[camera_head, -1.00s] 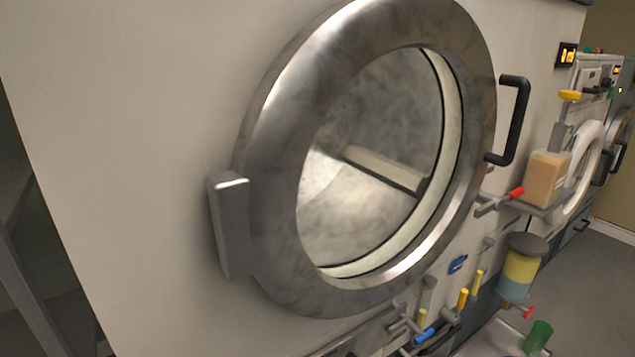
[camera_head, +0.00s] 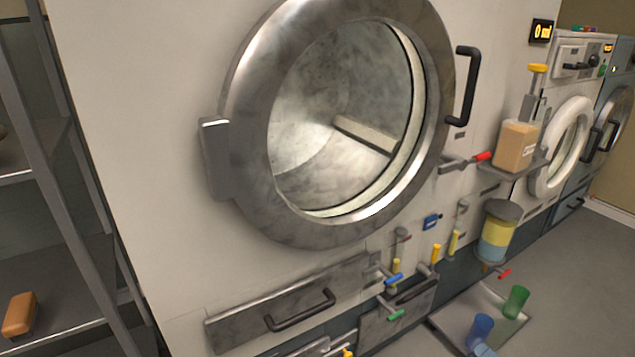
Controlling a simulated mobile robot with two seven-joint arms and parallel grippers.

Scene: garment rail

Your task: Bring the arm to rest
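Neither of my arms shows in the head view, and no gripper is in sight. A large washing machine (camera_head: 130,150) with a round metal door (camera_head: 247,130) fills the middle of the head view. The door looks shut, and its glass shows a drum with a pale rib. A black handle (camera_head: 466,86) stands out on the door's right side.
A metal shelf rack (camera_head: 60,150) with an orange-brown block (camera_head: 19,314) stands at left. Bottle (camera_head: 517,146), striped container (camera_head: 497,232) and several coloured valves are at right. A green cup (camera_head: 515,301) and blue cup (camera_head: 480,330) are low. Grey floor at right looks clear.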

